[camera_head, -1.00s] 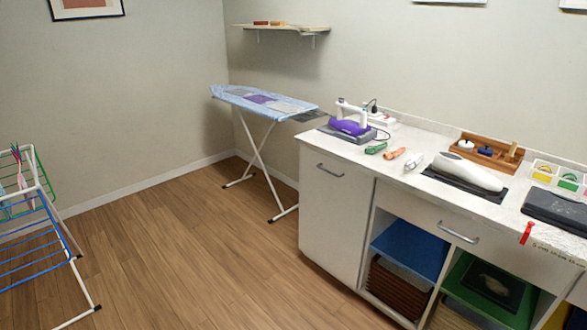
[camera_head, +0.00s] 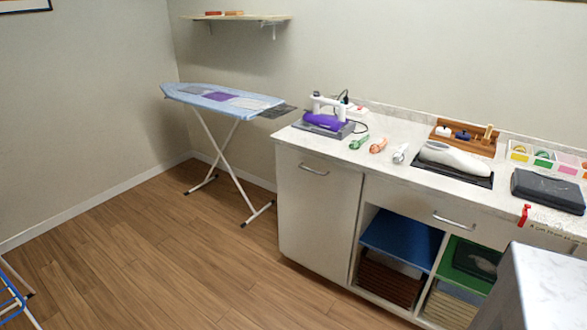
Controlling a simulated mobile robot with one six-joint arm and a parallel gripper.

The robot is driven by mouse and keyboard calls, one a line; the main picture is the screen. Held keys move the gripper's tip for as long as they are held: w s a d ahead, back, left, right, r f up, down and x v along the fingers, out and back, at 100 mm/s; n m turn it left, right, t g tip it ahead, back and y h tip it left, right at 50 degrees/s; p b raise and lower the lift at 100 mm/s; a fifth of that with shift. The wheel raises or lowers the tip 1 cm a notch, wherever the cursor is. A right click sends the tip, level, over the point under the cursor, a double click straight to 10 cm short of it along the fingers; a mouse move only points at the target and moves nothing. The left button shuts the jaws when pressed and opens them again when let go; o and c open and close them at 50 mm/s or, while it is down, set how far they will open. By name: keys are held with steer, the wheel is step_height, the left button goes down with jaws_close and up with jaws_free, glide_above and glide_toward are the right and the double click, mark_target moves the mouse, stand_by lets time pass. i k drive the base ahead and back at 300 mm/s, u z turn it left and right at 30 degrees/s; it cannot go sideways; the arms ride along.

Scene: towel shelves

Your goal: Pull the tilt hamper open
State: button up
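The tilt hamper is most likely the tall white front panel (camera_head: 317,215) at the left end of the counter unit, though I cannot see inside it. It looks shut, flush with the cabinet. Its metal bar handle (camera_head: 313,169) is near the top edge. My gripper is not in view, so its state and distance from the handle do not show.
An ironing board (camera_head: 222,99) stands left of the cabinet. A grey-white block (camera_head: 545,290) fills the lower right corner. The wooden floor (camera_head: 150,260) before the hamper is clear.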

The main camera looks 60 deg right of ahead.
mark_target(319, 200)
steer(key=z, duration=0.35)
steer(key=i, duration=0.6)
steer(key=z, duration=0.75)
steer(key=i, duration=0.4)
steer(key=z, duration=0.25)
